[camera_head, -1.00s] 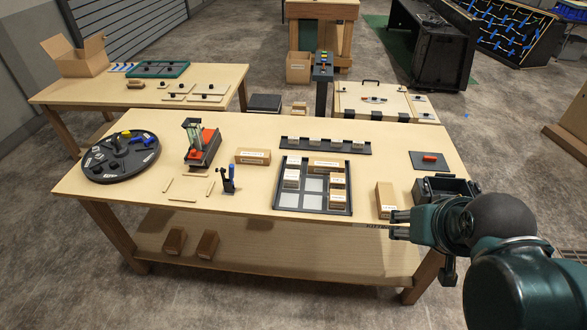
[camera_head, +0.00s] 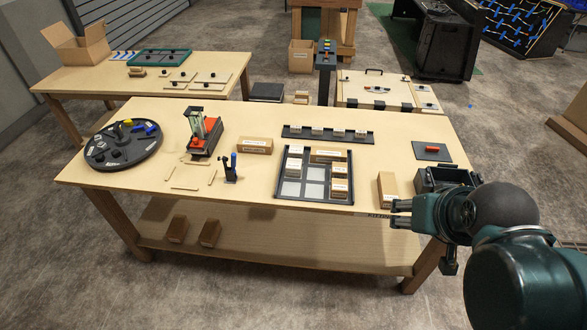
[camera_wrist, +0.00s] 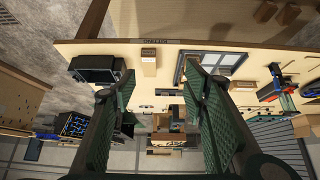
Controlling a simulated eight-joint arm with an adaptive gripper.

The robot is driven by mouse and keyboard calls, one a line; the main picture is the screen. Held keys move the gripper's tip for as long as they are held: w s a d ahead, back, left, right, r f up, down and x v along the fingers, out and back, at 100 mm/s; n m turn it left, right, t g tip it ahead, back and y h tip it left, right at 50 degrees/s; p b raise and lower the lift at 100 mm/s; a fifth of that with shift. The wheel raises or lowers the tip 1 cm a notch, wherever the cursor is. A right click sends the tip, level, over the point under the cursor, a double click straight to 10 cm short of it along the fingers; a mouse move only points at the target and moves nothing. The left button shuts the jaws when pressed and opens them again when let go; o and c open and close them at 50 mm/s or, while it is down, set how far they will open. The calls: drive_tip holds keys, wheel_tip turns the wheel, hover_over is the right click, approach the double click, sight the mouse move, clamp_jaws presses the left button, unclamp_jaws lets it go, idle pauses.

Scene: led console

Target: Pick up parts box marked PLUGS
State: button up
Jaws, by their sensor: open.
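Several brown boxes with white labels stand on the workbench, and the print is too small to read, so I cannot tell which is marked PLUGS. One upright box (camera_head: 388,189) stands near the front right edge; what seems the same box (camera_wrist: 149,64) shows in the wrist view between the finger lines, beyond them. Another box (camera_head: 255,146) lies left of the divided tray, and others, such as this box (camera_head: 328,155), sit inside it. My gripper (camera_head: 401,212) is open and empty by the front right edge, close to the upright box; its spread fingers (camera_wrist: 160,88) show in the wrist view.
The divided black tray (camera_head: 315,201) has some bare compartments. A black bin (camera_head: 432,182) stands right of the upright box. A labelled rack (camera_head: 327,134), a red-and-grey device (camera_head: 205,140) and a round black turntable (camera_head: 123,149) stand on the workbench (camera_head: 260,186).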

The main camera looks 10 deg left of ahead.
drive_tip(key=w+a+r+m+g, duration=0.1)
drive_tip(key=w+a+r+m, duration=0.15)
drive_tip(key=w, duration=0.45)
drive_tip(key=w+a+r+m+g, duration=0.2)
drive_tip(key=w+a+m, duration=0.1)
drive_tip(key=w, duration=0.4)
drive_tip(key=m+g+h+p, duration=0.2)
drive_tip(key=m+g+h, duration=0.2)
drive_tip(key=m, duration=0.8)
hover_over(294, 168)
drive_tip(key=w+a, duration=0.2)
drive_tip(key=a, duration=0.1)
wheel_tip(294, 168, down, 23)
drive_tip(key=shift+w+r, duration=0.15)
drive_tip(key=shift+a+f+m+h, duration=0.25)
drive_tip(key=shift+a+f+h, duration=0.05)
drive_tip(key=shift+a+f, duration=0.1)
drive_tip(key=shift+d+f, duration=0.1)
